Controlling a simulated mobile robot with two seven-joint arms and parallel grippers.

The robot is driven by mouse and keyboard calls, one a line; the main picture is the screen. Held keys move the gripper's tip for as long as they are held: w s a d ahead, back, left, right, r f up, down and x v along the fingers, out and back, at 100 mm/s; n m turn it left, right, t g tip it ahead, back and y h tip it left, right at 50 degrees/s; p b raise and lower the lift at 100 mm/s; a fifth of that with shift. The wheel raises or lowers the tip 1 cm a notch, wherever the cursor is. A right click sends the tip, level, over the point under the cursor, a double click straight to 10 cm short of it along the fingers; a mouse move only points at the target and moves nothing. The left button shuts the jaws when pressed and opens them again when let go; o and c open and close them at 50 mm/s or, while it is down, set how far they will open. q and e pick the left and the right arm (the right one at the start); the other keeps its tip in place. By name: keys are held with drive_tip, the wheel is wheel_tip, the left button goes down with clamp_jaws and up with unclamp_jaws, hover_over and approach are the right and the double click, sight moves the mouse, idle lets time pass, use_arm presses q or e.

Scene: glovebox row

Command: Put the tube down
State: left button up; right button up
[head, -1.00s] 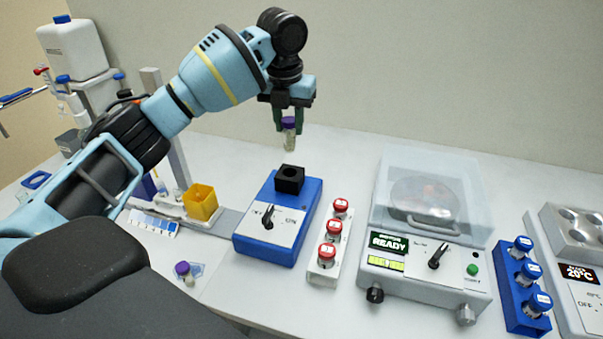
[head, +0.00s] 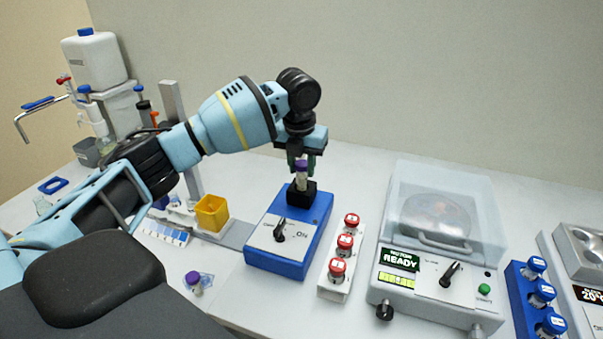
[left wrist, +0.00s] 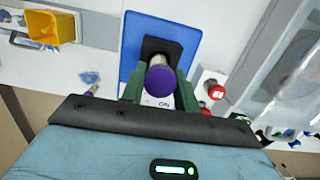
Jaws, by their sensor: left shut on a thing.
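A clear tube with a purple cap (head: 301,166) is held upright between the green fingers of my left gripper (head: 303,163). In the left wrist view the purple cap (left wrist: 160,79) sits between the two fingers of the left gripper (left wrist: 158,85). The tube's lower end is at the black holder (head: 301,192) on top of the blue mixer box (head: 288,245). I cannot tell whether it rests on the holder's bottom. The box's knob shows beside the word ON. My right gripper is out of view.
A white rack (head: 336,272) of red-capped tubes is right of the box, then a centrifuge (head: 440,240) reading READY. A yellow bin (head: 211,213) stands to the left.

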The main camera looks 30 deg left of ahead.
use_arm(q)
drive_tip(key=shift+f, duration=1.25)
drive_tip(key=shift+f, duration=0.15)
drive_tip(key=o, duration=1)
drive_tip(key=r, duration=0.4)
drive_tip(key=s+r, duration=0.1)
drive_tip(key=r, duration=0.7)
drive_tip(key=shift+s+d+r, duration=0.15)
drive_tip(key=shift+s, duration=0.05)
